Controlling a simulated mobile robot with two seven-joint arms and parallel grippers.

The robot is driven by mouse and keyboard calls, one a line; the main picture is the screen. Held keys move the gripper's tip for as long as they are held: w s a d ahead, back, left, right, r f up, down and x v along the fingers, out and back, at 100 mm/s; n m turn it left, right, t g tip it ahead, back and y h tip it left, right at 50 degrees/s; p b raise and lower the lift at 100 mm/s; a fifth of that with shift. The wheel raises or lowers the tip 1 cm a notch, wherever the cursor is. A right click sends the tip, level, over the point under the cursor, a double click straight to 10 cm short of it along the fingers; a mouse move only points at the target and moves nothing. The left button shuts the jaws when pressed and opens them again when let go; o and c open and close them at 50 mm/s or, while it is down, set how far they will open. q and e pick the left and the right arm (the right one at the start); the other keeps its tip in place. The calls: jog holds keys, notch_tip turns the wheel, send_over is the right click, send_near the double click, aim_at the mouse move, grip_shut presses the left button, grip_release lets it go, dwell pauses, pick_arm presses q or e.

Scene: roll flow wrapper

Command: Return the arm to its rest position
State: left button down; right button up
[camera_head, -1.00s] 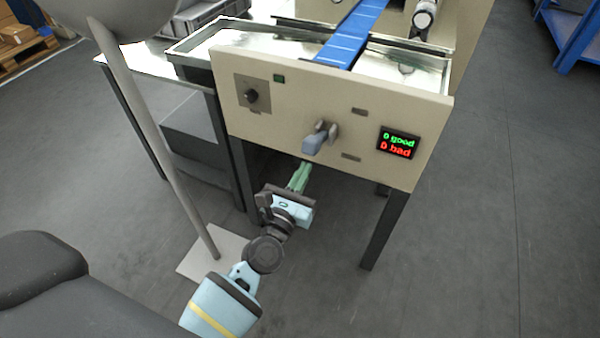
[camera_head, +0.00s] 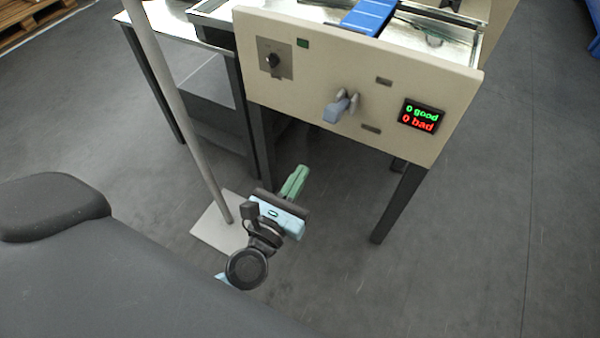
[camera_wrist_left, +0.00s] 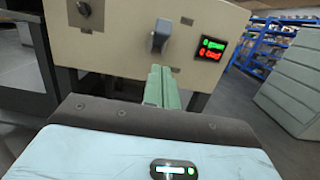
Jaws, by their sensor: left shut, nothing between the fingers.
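My left gripper (camera_head: 297,178) shows in the head view below the front panel of the machine. Its green fingers are together with nothing between them, and they are apart from the panel. In the left wrist view the gripper (camera_wrist_left: 162,82) points toward the panel, with the lever handle above the fingertips. My left arm bends back toward the lower middle of the head view, partly hidden behind my dark body. My right gripper is in neither view.
The beige panel (camera_head: 300,77) carries a rotary knob (camera_head: 273,61), a grey-blue lever (camera_head: 339,108) and a display (camera_head: 421,117) reading 0 good, 0 bad. A pole on a flat base plate (camera_head: 220,228) stands left of the gripper. Floor at the right is clear.

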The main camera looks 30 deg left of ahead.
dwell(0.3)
